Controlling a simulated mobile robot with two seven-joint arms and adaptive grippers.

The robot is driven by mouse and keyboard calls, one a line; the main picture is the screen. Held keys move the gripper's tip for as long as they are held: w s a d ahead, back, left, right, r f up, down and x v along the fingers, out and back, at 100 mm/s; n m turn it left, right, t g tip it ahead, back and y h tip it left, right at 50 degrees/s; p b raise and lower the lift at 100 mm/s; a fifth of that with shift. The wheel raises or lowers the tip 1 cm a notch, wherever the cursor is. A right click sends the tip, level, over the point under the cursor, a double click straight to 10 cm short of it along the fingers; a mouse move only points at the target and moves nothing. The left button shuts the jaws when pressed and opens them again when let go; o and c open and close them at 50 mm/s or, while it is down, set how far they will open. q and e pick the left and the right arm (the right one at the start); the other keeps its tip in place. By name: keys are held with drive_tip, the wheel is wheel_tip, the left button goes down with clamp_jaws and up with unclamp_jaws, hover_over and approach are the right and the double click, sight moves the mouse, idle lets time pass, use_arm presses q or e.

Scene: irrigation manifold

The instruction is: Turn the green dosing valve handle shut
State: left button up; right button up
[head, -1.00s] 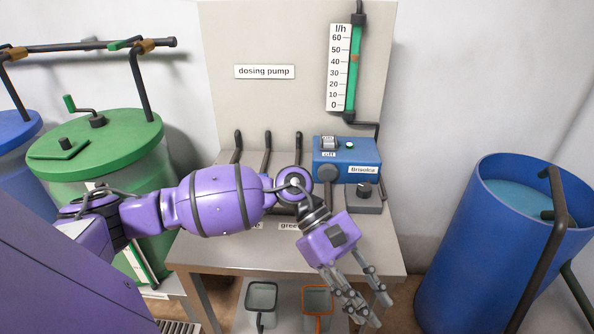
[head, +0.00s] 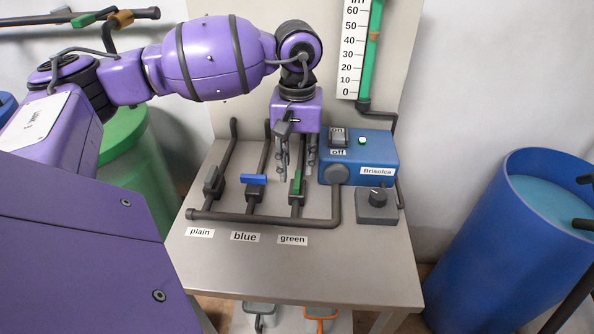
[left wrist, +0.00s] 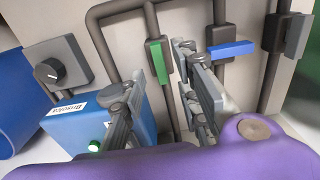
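The green dosing valve handle (head: 297,183) sits on the pipe above the "green" label (head: 292,240), lying in line with its pipe. It also shows in the left wrist view (left wrist: 158,62). My left gripper (head: 297,170) points down over the bench, its fingers apart at the upper end of this handle. In the left wrist view the left gripper (left wrist: 160,85) is open, with the green handle seen between the two fingers. I cannot tell whether a finger touches it. My right gripper is not in view.
The blue handle (head: 254,179) lies crosswise on its pipe, close on the left; a grey handle (head: 213,181) is farther left. The blue pump box (head: 368,155) stands close right of the gripper, with a grey knob box (head: 378,205) beside it. The bench front (head: 300,270) is clear.

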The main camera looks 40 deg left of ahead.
sight(297, 179)
use_arm(q)
drive_tip(key=shift+w+f, duration=0.1)
drive_tip(key=shift+f, duration=1.85)
clamp_jaws()
